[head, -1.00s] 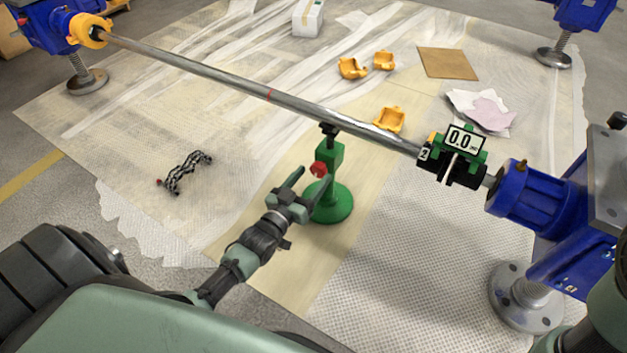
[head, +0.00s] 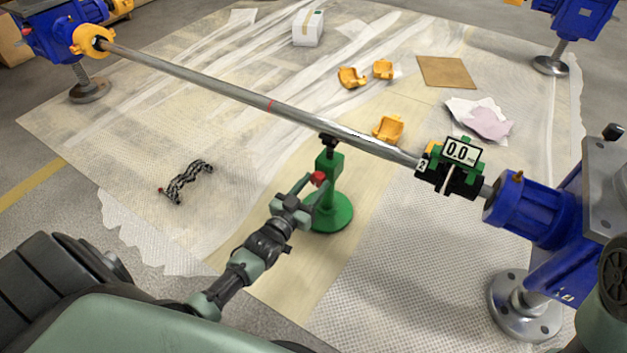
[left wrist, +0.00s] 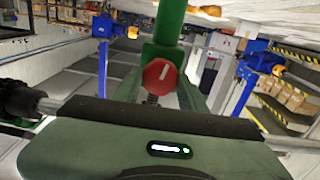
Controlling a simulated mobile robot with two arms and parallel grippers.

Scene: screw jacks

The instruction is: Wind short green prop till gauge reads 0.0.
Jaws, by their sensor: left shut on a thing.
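The short green prop (head: 331,212) stands upright on its round base under the long steel bar (head: 250,98), its dark top at the bar's underside. Its red knob (head: 318,178) faces my left gripper (head: 309,190). In the left wrist view the red knob (left wrist: 159,75) with a white mark sits between the fingers, with the green post (left wrist: 169,25) behind it. My left gripper is shut on the red knob. The gauge (head: 460,151) on the bar's right part reads 0.0, beside a tag marked 2. My right gripper is not in view.
Blue stands (head: 540,215) carry the bar's ends. Yellow-orange pieces (head: 388,129), a brown board (head: 447,71), a white box (head: 308,28) and a black chain-like item (head: 188,181) lie on the covered floor. Floor around the prop's base is clear.

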